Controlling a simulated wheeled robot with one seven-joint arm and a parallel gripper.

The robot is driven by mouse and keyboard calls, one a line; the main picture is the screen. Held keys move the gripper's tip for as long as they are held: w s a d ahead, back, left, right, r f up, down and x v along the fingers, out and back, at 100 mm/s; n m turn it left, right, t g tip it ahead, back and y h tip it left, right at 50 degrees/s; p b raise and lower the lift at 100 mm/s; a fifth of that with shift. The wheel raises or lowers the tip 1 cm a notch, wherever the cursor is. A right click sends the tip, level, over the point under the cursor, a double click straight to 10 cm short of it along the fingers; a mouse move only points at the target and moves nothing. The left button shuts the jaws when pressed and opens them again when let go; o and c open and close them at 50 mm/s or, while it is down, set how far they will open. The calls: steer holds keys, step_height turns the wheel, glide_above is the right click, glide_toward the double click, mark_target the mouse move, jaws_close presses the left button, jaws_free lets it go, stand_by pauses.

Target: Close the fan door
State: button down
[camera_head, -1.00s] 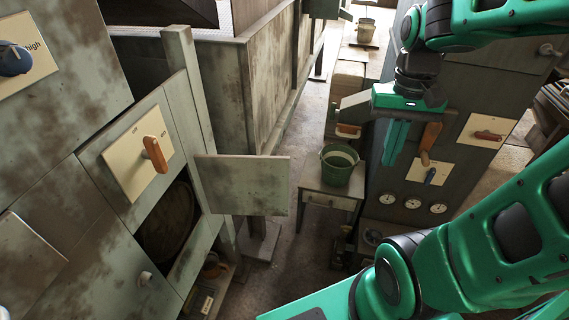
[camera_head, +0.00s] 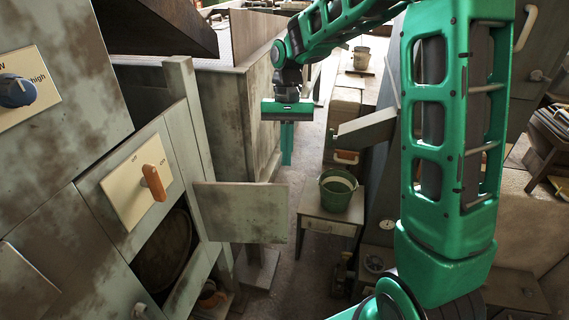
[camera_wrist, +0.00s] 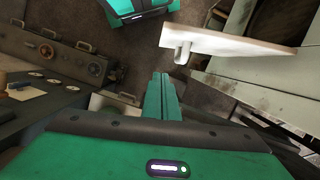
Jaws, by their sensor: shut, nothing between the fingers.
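The fan door (camera_head: 242,213) is a worn grey-green panel. It stands open, swung out from the left cabinet beside the dark round fan opening (camera_head: 163,250). In the wrist view the fan door (camera_wrist: 225,42) shows as a pale panel at upper right, with a small handle on its face. My gripper (camera_head: 287,150) is shut and empty. In the head view it hangs just above the door's right end, apart from it. In the wrist view my gripper (camera_wrist: 161,84) points to the left of the door with a gap between them.
An orange switch (camera_head: 154,183) and a blue knob (camera_head: 17,90) are on the left cabinet. A green bucket (camera_head: 337,190) stands on a small table (camera_head: 328,226) right of the door. Bare floor (camera_head: 290,262) lies between the door and the table.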

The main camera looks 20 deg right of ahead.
mark_target(286, 191)
steer(key=s+f, duration=0.1)
steer(key=f, duration=0.1)
steer(key=s+a+f, duration=0.1)
steer(key=s+f, duration=0.1)
steer(key=f, duration=0.1)
steer(key=s+a+f, duration=0.1)
steer(key=s+f, duration=0.1)
steer(key=shift+s+a+f, duration=0.15)
steer(key=shift+s+f, duration=0.1)
steer(key=shift+f, duration=0.15)
steer(key=shift+a, duration=0.15)
